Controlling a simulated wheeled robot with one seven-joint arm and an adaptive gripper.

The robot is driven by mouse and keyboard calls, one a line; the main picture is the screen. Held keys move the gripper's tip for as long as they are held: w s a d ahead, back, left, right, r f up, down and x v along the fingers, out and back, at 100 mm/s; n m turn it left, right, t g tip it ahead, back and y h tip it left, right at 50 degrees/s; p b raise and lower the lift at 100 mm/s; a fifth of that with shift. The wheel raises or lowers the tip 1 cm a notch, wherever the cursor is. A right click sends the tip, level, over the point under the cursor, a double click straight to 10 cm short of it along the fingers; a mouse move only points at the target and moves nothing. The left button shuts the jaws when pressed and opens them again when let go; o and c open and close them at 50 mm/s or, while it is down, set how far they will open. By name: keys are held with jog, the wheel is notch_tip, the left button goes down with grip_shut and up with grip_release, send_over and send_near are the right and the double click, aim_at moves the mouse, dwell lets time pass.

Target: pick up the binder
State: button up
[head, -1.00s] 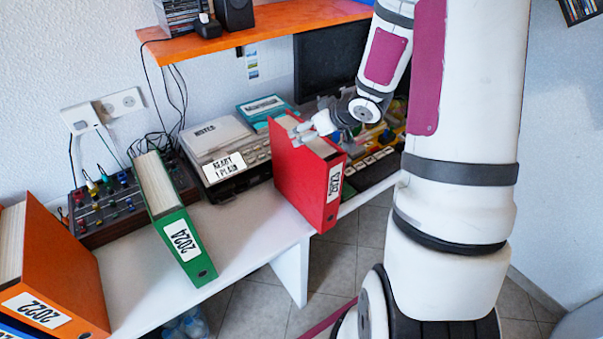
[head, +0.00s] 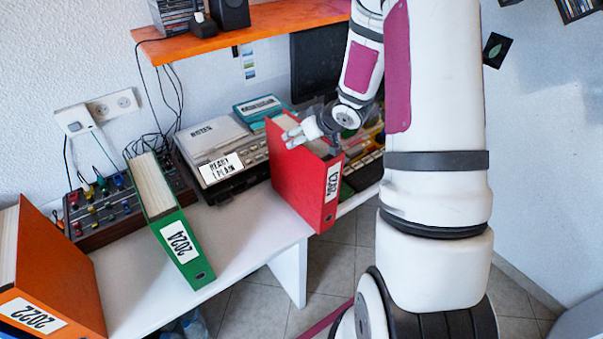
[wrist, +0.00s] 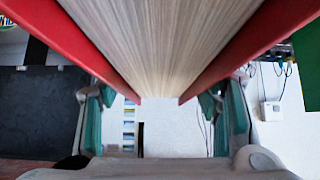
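A red binder (head: 292,180) stands upright near the front edge of the white desk, its white label facing forward. In the head view my gripper (head: 292,134) is at the top of this binder, its fingers reaching left. In the wrist view the red covers and page block of the binder (wrist: 75,45) fill the upper middle. My gripper's teal-padded fingers (wrist: 158,100) are spread wide at either side, with wall visible between them. Exact contact with the binder is unclear. A green binder (head: 176,234) labelled 2024 and an orange binder (head: 60,270) labelled 2022 stand to the left.
The white desk (head: 240,235) is bare between the green and red binders. A mixer (head: 105,215), a grey device (head: 218,150) and a teal box (head: 258,107) stand behind. An orange shelf (head: 200,44) overhangs the back, and a dark monitor (head: 315,65) stands behind the gripper.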

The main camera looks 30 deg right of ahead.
grip_shut()
jog(key=shift+r, duration=0.15)
jog(key=shift+r, duration=1.75)
send_near(326, 151)
jog(key=w+a+f, duration=0.2)
jog(key=w, duration=0.1)
jog(key=w+a+f, duration=0.1)
jog(key=shift+w+a, duration=0.25)
jog(key=shift+a, duration=0.05)
jog(key=shift+s+a+r+p, duration=0.1)
jog(key=shift+s+a+p, duration=0.05)
jog(key=shift+s+p, duration=0.7)
jog(key=shift+s+a+r+p, duration=0.1)
jog(key=shift+s+p, duration=0.5)
jog(key=shift+p, duration=0.35)
